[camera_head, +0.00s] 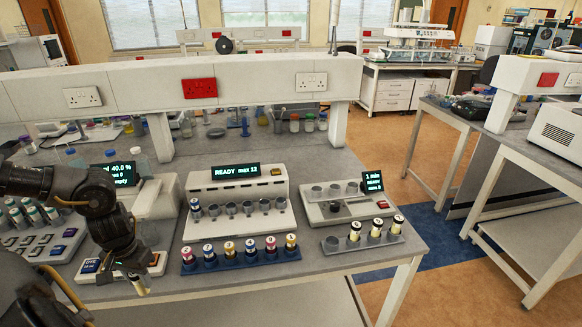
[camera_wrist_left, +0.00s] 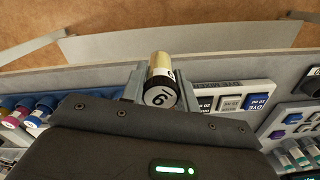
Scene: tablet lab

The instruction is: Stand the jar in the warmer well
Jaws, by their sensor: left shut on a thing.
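My left gripper (camera_head: 138,276) is shut on a small jar (camera_head: 141,289) low at the left of the head view, over the bench's front edge. A white unit (camera_head: 238,180) reading "READY max 12" has a row of round wells, with a vial in the leftmost. A white unit (camera_head: 336,211) reading "1 min" has several grey cups. I cannot tell which is the warmer. My right gripper is out of view.
A blue rack (camera_head: 240,260) of several coloured vials stands before the READY unit. A grey rack (camera_head: 364,242) holds three black-capped cream vials. A white shelf beam (camera_head: 140,86) spans behind. Button panels and capped tubes (camera_head: 35,216) stand at the left.

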